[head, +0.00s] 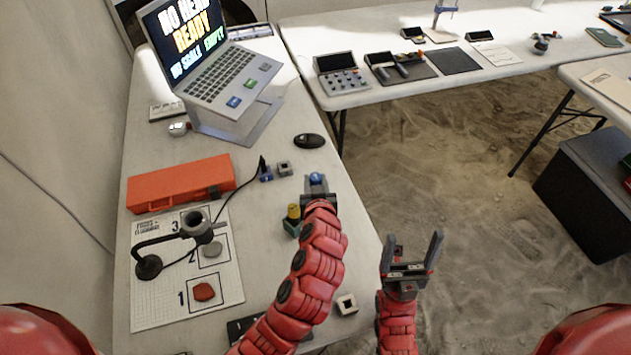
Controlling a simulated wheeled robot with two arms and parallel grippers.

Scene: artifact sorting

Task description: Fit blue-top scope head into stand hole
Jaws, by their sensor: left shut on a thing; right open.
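My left gripper (317,190) is shut on the blue-top scope head (316,178), above the table's right part. Only the blue top shows clearly; my fingers and wrist hide the rest. The stand has a round black base (148,266) on the left of the numbered mat, and a bent arm leading to a grey ring holder (196,228). The stand hole (195,217) faces up and looks empty. The scope head is to the right of the stand, well apart from it. My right gripper (410,262) is open and empty, beyond the table's right edge.
A yellow-top piece (292,213) stands just left of my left gripper. Small blocks (284,168) and a mouse (309,141) lie behind it. An orange case (181,184) lies behind the white mat (232,285), which bears a red stone (204,292) and a grey stone (212,250).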

